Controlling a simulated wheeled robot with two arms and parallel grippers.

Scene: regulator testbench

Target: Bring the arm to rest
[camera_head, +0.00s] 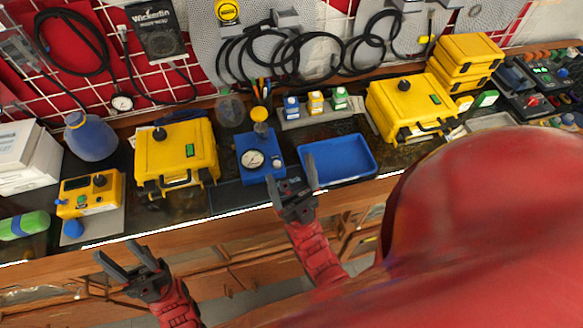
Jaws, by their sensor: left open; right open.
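My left gripper (134,268) is open and empty, in front of and below the bench's front edge at the lower left. My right gripper (294,188) is open with its fingers pointing up at the bench edge, in front of the blue regulator block (260,155) with its round gauge. Its right fingertip overlaps the left part of the blue tray (338,159) in the picture; I cannot tell whether they touch. Nothing shows between the fingers of either gripper.
The dark workbench (205,203) holds yellow cases (178,152), another yellow case (412,105), a yellow meter (90,192) and a blue flask (90,137). Cables hang on the back wall. The space below the bench edge between my grippers looks clear.

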